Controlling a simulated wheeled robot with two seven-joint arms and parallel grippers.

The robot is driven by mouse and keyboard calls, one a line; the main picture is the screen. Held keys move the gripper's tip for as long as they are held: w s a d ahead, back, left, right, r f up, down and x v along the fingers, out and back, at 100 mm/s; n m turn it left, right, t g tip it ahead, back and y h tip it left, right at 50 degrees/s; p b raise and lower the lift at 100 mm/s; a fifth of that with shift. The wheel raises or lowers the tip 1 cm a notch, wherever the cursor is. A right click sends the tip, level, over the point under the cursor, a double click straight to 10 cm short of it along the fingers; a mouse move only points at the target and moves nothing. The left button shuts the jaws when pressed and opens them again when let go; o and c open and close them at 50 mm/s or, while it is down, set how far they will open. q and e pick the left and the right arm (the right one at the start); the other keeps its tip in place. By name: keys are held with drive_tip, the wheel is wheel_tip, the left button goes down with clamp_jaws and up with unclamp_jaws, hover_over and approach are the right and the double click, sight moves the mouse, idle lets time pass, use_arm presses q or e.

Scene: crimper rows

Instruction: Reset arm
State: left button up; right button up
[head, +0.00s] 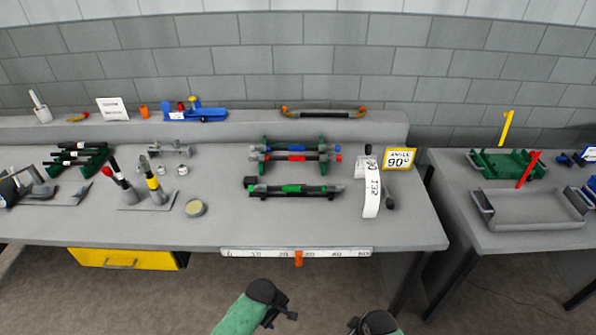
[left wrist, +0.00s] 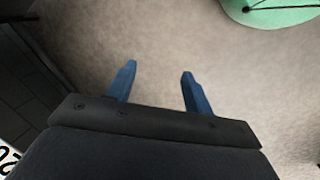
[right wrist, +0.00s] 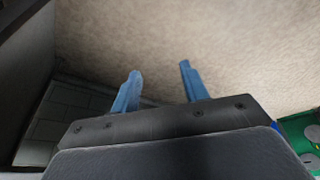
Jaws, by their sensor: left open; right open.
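My left gripper (head: 284,309) shows at the bottom middle of the head view, in front of the workbench and apart from it. In the left wrist view its two blue fingers (left wrist: 157,85) are spread, with only floor between them. My right gripper shows only in part at the bottom edge of the head view, as a dark rounded wrist. In the right wrist view its two blue fingers (right wrist: 159,80) are spread and empty over the beige floor. Neither gripper touches anything.
The grey workbench (head: 230,226) has a ruler strip (head: 240,252) on its front edge. A rack with blue, red and green-marked tools (head: 295,188) stands mid-bench. A 90-degree sign (head: 399,158) stands at right. A second table (head: 500,240) holds a grey tray (head: 530,222) and green tray (head: 490,170).

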use_arm(q)
drive_tip(key=s+a+f+m+b, duration=0.2)
drive_tip(key=s+a+f+m, duration=0.2)
drive_tip(key=s+f, duration=0.4)
drive_tip(key=s+a+f+m+y+b, duration=0.1)
drive_tip(key=s+a+f+m, duration=0.3)
drive_tip(key=s+f, duration=0.4)
drive_tip(key=s+a+f+m+b, duration=0.4)
drive_tip(key=s+f, duration=0.4)
drive_tip(key=f, duration=1.1)
drive_tip(key=shift+a+f+t+y, duration=0.2)
drive_tip(key=shift+a+t+y, duration=0.1)
drive_tip(key=shift+a+t, duration=0.1)
use_arm(e)
drive_tip(key=s+f+m, duration=0.2)
drive_tip(key=s+f, duration=0.4)
drive_tip(key=f, duration=0.5)
drive_tip(key=s+d+f+m+h, duration=0.1)
drive_tip(key=s+f+m, duration=0.2)
drive_tip(key=s+f, duration=0.3)
drive_tip(key=s+d+f+m+g+h, duration=0.1)
drive_tip(key=s+f, duration=0.6)
drive_tip(key=f, duration=0.9)
drive_tip(key=shift+d+f+m, duration=0.15)
drive_tip(key=shift+d+m, duration=0.1)
drive_tip(key=shift+m, duration=0.55)
use_arm(q)
drive_tip(key=shift+w, duration=0.15)
use_arm(e)
drive_tip(key=shift+w, duration=0.15)
